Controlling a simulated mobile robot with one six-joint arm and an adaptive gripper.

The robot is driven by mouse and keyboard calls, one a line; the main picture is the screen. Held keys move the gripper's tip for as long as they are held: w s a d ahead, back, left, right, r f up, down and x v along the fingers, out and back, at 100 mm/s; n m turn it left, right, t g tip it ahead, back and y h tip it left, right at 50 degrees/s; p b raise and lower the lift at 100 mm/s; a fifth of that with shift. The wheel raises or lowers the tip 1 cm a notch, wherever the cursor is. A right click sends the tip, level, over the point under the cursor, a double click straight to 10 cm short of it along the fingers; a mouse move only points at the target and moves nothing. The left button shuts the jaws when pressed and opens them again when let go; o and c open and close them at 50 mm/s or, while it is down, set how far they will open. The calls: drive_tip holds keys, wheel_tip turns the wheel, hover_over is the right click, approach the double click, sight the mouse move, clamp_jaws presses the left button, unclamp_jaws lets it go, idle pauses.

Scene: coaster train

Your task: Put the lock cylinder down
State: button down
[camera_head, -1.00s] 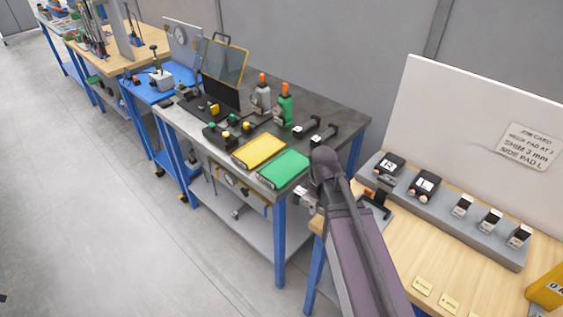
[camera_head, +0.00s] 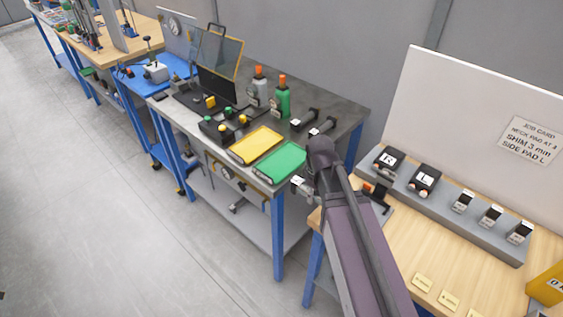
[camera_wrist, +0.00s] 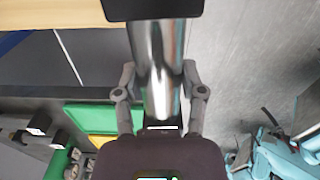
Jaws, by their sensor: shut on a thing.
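In the wrist view, a shiny chrome lock cylinder (camera_wrist: 155,55) stands between the grey fingers of my gripper (camera_wrist: 160,82), which is shut on it. A black block covers its upper end in this view. In the head view my gripper (camera_head: 302,187) is small and partly hidden by my arm. It appears by the front right corner of the grey-topped table, close to the green tray (camera_head: 279,163). I cannot tell its height above the table from this view.
A yellow tray (camera_head: 256,145) lies left of the green one. Behind them are black clamps (camera_head: 322,126) and green and grey bottles (camera_head: 283,97). A wooden bench (camera_head: 400,235) with a grey block rack (camera_head: 455,213) stands right. Open floor lies left.

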drive_tip(key=w+a+n, duration=0.5)
drive_tip(key=a+n, duration=0.3)
drive_tip(key=a, duration=0.4)
drive_tip(key=w+a+n, duration=0.6)
drive_tip(key=a+n, duration=0.3)
drive_tip(key=a, duration=0.4)
drive_tip(key=shift+w+f, duration=0.1)
drive_tip(key=shift+w, duration=0.05)
drive_tip(key=b, duration=0.2)
hover_over(280, 163)
drive_tip(key=shift+s+a+f, duration=0.35)
drive_tip(key=shift+a+f, duration=0.1)
drive_tip(key=shift+f, duration=0.2)
drive_tip(key=shift+w+d, duration=0.3)
drive_tip(key=shift+d, duration=0.1)
drive_tip(key=shift+w+d+f, duration=0.1)
drive_tip(key=shift+d+f, duration=0.05)
drive_tip(key=shift+f, duration=0.1)
drive_tip(key=shift+f+b, duration=1.6)
